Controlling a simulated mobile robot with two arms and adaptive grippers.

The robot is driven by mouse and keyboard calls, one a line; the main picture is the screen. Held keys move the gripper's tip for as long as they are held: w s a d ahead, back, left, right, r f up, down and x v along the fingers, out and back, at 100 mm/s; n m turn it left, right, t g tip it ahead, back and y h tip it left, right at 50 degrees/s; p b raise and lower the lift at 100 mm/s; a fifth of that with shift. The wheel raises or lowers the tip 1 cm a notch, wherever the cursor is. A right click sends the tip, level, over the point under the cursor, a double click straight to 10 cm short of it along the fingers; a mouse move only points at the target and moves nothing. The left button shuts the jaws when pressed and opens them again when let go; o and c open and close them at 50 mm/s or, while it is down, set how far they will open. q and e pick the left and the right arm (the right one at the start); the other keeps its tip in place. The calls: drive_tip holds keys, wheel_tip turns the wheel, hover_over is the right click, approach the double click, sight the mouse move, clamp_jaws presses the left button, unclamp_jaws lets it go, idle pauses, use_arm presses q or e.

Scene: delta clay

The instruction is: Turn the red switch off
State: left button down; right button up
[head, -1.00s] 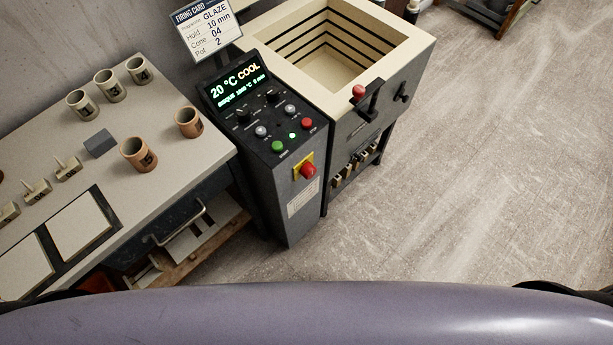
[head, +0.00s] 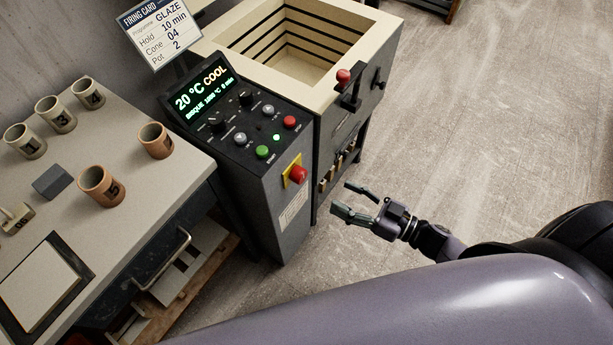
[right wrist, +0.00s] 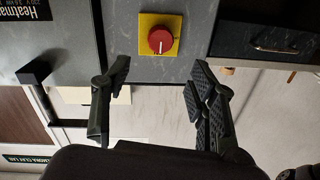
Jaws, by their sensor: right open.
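The red switch (head: 298,174) is a round red knob on a yellow plate, on the front face of the dark control cabinet (head: 262,205). In the right wrist view the red switch (right wrist: 160,40) faces the camera, with a white mark on it, beyond the fingertips. My right gripper (head: 344,200) is open and empty, to the right of the switch and a little lower in the head view, apart from it. The right wrist view shows its two fingers (right wrist: 158,72) spread wide. My left gripper is not in view.
The cabinet's sloped panel has a lit display (head: 203,91), knobs, a green button (head: 262,152) and a red button (head: 290,122). An open kiln (head: 375,50) stands behind it. A table (head: 130,130) with numbered cups is at left. Floor at right is clear.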

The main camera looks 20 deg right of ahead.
sight(304, 177)
drive_tip(key=x, duration=1.1)
drive_tip(key=shift+a, duration=0.1)
drive_tip(key=shift+c, duration=0.4)
drive_tip(key=c, duration=1.1)
